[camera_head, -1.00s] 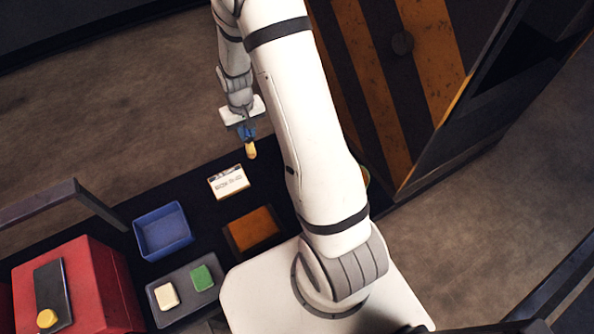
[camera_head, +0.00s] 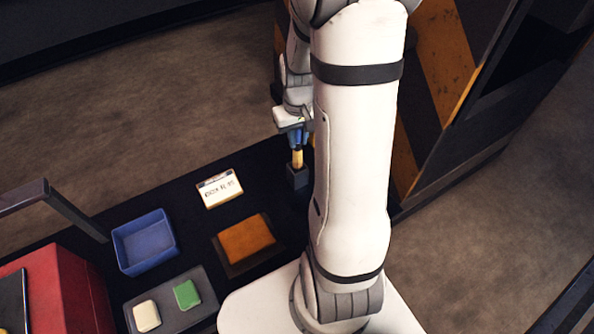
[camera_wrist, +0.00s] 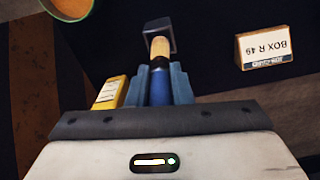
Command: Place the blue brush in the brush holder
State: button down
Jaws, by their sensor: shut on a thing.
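My gripper (camera_head: 296,138) is shut on the blue brush (camera_head: 297,158) and holds it upright, with the pale wooden part pointing down. In the wrist view the brush's blue part (camera_wrist: 160,90) lies between the fingers, with a dark band and the wooden part beyond. The brush holder (camera_head: 297,178) is a small dark square cup on the black bench top, directly below the brush. It also shows in the wrist view (camera_wrist: 153,25), at the brush's far end. The brush's tip meets or overlaps the holder's top; I cannot tell how far inside it is.
A white "BOX R 49" sign (camera_head: 220,189), a blue tray (camera_head: 123,252), an orange block (camera_head: 246,238) and a grey tray (camera_head: 167,329) with cream and green blocks are left of my arm. A yellow item (camera_wrist: 111,93) and a round orange-topped container (camera_wrist: 75,14) show in the wrist view.

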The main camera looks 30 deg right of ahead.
aim_at(298, 154)
notch_tip(298, 154, down, 8)
jog(key=shift+r, duration=0.25)
jog(key=shift+f+b, duration=0.2)
jog(key=shift+b, duration=0.1)
jog(key=c, duration=1.3)
grip_release()
jog(key=shift+r, duration=0.15)
